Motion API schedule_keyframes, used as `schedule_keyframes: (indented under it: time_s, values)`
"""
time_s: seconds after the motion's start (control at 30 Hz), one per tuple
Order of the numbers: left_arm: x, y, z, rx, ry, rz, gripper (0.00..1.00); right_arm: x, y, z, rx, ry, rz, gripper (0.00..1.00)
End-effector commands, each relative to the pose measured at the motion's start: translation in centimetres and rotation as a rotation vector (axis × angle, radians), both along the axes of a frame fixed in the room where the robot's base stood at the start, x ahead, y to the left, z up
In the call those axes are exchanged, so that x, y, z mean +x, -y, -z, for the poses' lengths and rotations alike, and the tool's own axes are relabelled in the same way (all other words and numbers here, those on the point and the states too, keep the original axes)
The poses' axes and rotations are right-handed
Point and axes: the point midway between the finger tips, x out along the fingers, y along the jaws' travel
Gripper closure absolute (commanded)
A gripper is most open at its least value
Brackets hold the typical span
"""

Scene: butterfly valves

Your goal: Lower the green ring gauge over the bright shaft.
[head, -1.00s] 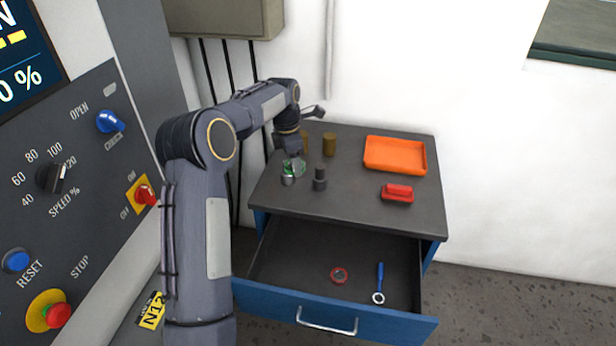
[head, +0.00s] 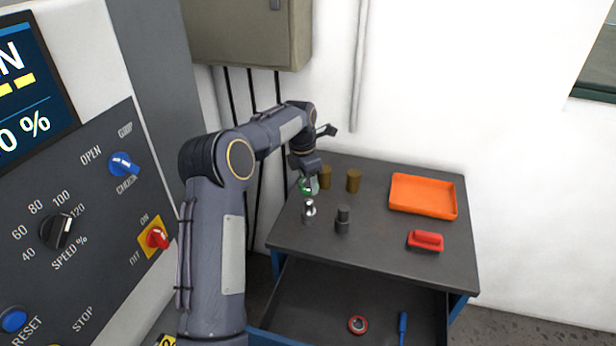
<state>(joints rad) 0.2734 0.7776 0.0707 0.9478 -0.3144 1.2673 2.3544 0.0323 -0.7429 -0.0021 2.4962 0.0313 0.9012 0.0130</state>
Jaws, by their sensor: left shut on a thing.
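The bright shaft (head: 309,213) is a short silvery post standing near the left edge of the grey cabinet top. My left gripper (head: 307,181) is shut on the green ring gauge (head: 306,188), which is small and partly hidden by the gripper. In the head view the ring shows just above and behind the shaft, apart from it. Its exact height over the top is hard to tell. My right gripper is not in view.
A dark stepped cylinder (head: 343,220) stands right of the shaft. Two brass cylinders, one of them here (head: 353,180), stand behind. An orange tray (head: 422,196) and a red block (head: 425,241) lie to the right. The open drawer below holds a red ring (head: 358,325) and a blue-handled tool (head: 403,326).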

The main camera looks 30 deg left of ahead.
Motion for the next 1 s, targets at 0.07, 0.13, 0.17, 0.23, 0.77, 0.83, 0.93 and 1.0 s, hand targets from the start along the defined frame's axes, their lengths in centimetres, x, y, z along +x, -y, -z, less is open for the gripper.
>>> schedule_keyframes:
  time_s: [0.07, 0.13, 0.17, 0.23, 0.77, 0.83, 0.93, 1.0]
  values:
    - [0.0, 0.0, 0.8, 0.000, 0.002, -0.001, 0.79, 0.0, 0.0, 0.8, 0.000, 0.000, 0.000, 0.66]
    - [0.0, 0.0, 1.2, -0.001, 0.002, -0.001, 0.79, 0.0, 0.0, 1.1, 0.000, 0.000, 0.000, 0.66]
    - [0.0, 0.0, 1.4, -0.001, 0.002, -0.001, 0.79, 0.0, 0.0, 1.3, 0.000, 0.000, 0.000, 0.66]
    - [0.0, 0.0, 1.8, -0.001, 0.002, -0.001, 0.79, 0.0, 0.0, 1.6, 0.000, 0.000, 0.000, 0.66]
    - [0.0, 0.0, 4.9, 0.000, 0.001, 0.001, 0.79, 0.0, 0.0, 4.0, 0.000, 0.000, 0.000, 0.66]
    - [0.0, 0.0, 5.3, 0.000, 0.000, 0.000, 0.79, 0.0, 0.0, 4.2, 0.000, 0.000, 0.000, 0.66]
    - [0.0, 0.0, 5.7, 0.001, 0.001, 0.000, 0.79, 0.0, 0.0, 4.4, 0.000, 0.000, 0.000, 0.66]
    - [0.0, 0.0, 5.9, 0.000, 0.001, 0.000, 0.79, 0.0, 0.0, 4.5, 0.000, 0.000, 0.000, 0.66]
